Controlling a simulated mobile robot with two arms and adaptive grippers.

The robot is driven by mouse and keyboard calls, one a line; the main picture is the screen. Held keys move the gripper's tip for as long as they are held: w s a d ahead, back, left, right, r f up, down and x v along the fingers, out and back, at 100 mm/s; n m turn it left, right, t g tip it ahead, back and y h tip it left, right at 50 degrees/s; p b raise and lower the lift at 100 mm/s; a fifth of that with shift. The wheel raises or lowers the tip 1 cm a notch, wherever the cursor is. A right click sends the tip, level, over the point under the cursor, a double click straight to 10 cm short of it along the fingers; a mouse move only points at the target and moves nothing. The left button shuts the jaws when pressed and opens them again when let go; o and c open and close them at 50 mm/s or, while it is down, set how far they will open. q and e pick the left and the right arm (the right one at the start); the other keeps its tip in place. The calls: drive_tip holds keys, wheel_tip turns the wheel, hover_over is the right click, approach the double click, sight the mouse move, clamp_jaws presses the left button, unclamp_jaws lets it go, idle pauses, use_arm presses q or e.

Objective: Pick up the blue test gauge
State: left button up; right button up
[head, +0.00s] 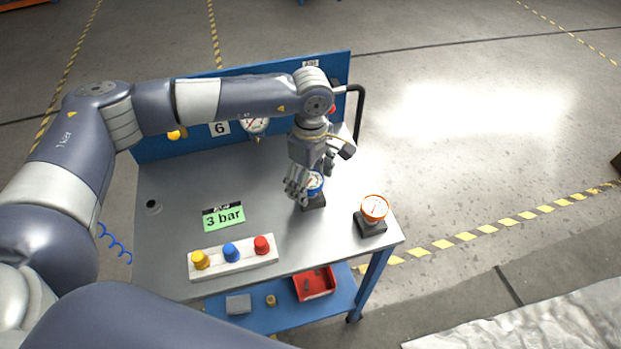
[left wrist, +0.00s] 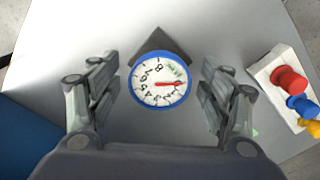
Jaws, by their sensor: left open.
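The blue test gauge (head: 316,183) has a blue rim and white dial and stands on a dark base on the bench, partly hidden by my left gripper (head: 310,182) in the head view. In the left wrist view the gauge (left wrist: 160,81) shows face-on with a red needle, between the two open fingers of my left gripper (left wrist: 160,100). Neither finger appears to touch it. I cannot tell the exact depth of the fingers relative to the rim. My right gripper is not in view.
An orange gauge (head: 374,208) on a dark base stands to the right, near the bench edge. A white block with yellow, blue and red knobs (head: 232,256) lies at the front. A green "3 bar" sign (head: 223,217) lies behind it. A blue back panel (head: 160,148) borders the bench (head: 180,190).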

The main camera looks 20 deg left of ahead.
use_arm(q)
drive_tip(key=shift+f, duration=0.3)
drive_tip(key=c, duration=1.1)
drive_tip(key=shift+r, duration=0.1)
